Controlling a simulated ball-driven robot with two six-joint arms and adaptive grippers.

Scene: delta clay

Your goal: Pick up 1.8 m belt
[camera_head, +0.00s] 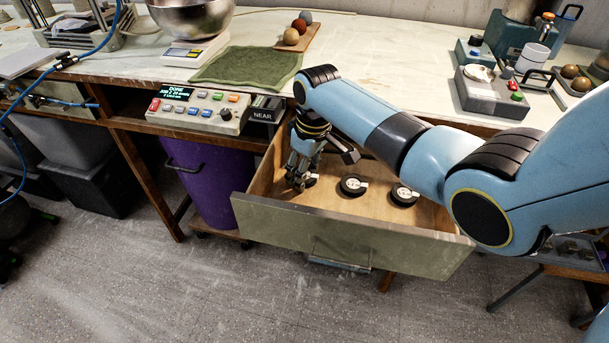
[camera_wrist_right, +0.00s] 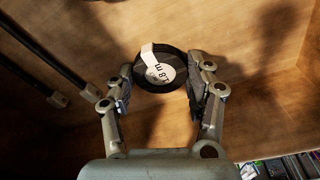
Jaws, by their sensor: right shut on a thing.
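The 1.8 m belt (camera_wrist_right: 158,82) is a coiled black belt with a white "1.8 m" label, seen in the right wrist view. My right gripper (camera_wrist_right: 160,92) is shut on it, with one finger on each side of the coil. In the head view the right gripper (camera_head: 300,182) reaches down into the left part of the open wooden drawer (camera_head: 350,236), and the belt there is mostly hidden behind the fingers. I cannot tell whether the belt touches the drawer floor. My left gripper is not in view.
Two other coiled black belts with white labels, a middle one (camera_head: 353,185) and a right one (camera_head: 403,195), lie in the drawer. A control box (camera_head: 198,110) and a green cloth (camera_head: 246,66) are by the drawer. A purple bin (camera_head: 212,180) stands left of it.

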